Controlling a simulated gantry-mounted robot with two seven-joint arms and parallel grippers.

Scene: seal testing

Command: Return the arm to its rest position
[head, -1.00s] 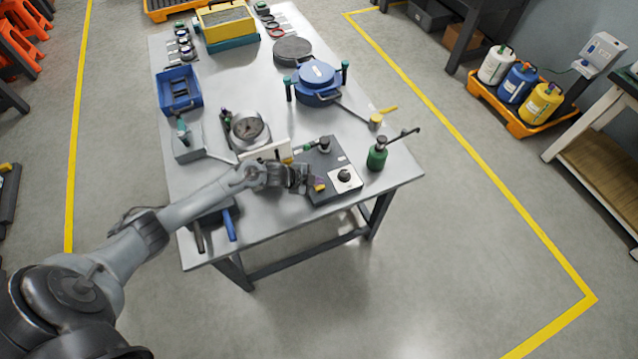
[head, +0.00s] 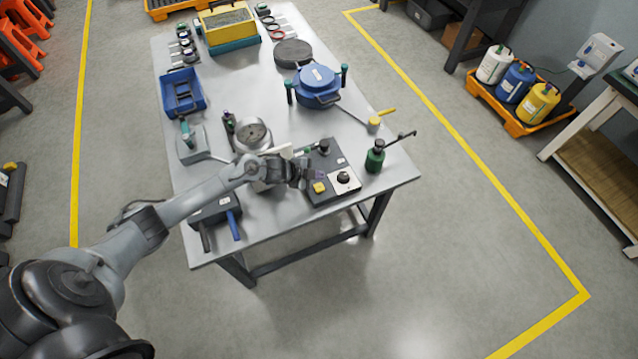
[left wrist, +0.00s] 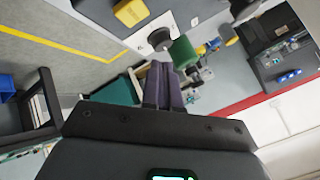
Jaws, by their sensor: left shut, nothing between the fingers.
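My left arm reaches in from the lower left in the head view. Its gripper (head: 319,175) is over the grey control box (head: 325,158) near the table's front edge. The purple fingers (left wrist: 163,84) are together and empty in the left wrist view. The box's yellow button (head: 319,188) shows just in front of the fingertips, with a black knob (head: 343,178) to its right. The gripper looks raised above the box, but the exact gap is unclear. My right gripper is in neither view.
A round gauge (head: 253,132) and a pale block are behind the forearm. A dark case with a blue handle (head: 233,225) lies close to the forearm. The floor in front of the table is clear.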

